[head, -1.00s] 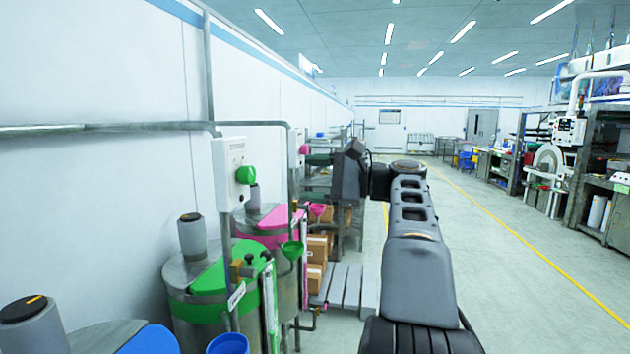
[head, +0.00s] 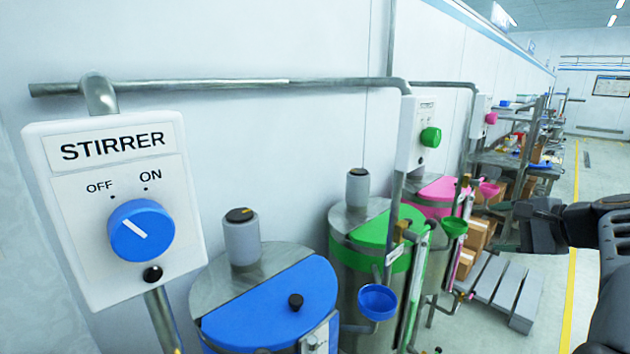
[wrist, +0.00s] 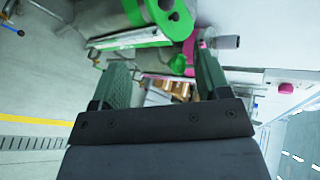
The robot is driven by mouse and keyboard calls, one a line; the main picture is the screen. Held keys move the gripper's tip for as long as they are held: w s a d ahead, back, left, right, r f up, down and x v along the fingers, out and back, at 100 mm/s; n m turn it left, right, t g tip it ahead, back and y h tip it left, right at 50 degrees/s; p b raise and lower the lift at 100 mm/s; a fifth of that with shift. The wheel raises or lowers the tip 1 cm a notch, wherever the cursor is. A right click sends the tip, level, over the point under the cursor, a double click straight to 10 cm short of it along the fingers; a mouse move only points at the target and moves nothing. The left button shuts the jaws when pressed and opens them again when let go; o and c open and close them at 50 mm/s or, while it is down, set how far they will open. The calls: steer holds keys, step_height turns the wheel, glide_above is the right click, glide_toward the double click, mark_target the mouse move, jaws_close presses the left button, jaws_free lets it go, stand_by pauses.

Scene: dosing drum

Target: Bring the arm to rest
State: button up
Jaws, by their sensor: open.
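My gripper (wrist: 163,78) is open in the wrist view, with its two green fingers apart and nothing between them. Beyond the fingers, the green drum lid and cardboard boxes show at a distance. In the head view my arm is at the right edge, cut off by the frame, with the gripper end (head: 540,228) reaching left over the pallet area. It looks clear of the drums and control boxes.
A white STIRRER box (head: 118,200) stands near at left; its blue knob (head: 142,230) has its mark toward OFF. Blue (head: 275,305), green (head: 375,228) and pink (head: 437,190) drum lids line the wall. A grey pallet (head: 500,285) lies on the floor.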

steer(key=s+a+f+n+g+h, duration=0.2)
steer(key=s+a+f+n+g, duration=0.15)
steer(key=a+f, duration=0.35)
steer(key=s+a+f+n+g+h, duration=0.25)
steer(key=s+a+f+n, duration=0.2)
steer(key=f, duration=0.55)
steer(key=s+a+f+n+g+h, duration=0.1)
steer(key=s+a+f+n, duration=0.3)
steer(key=s+a+n, duration=0.2)
steer(key=a+n, duration=0.2)
steer(key=a, duration=0.2)
steer(key=shift+s+f, duration=0.15)
steer(key=shift+f, duration=0.15)
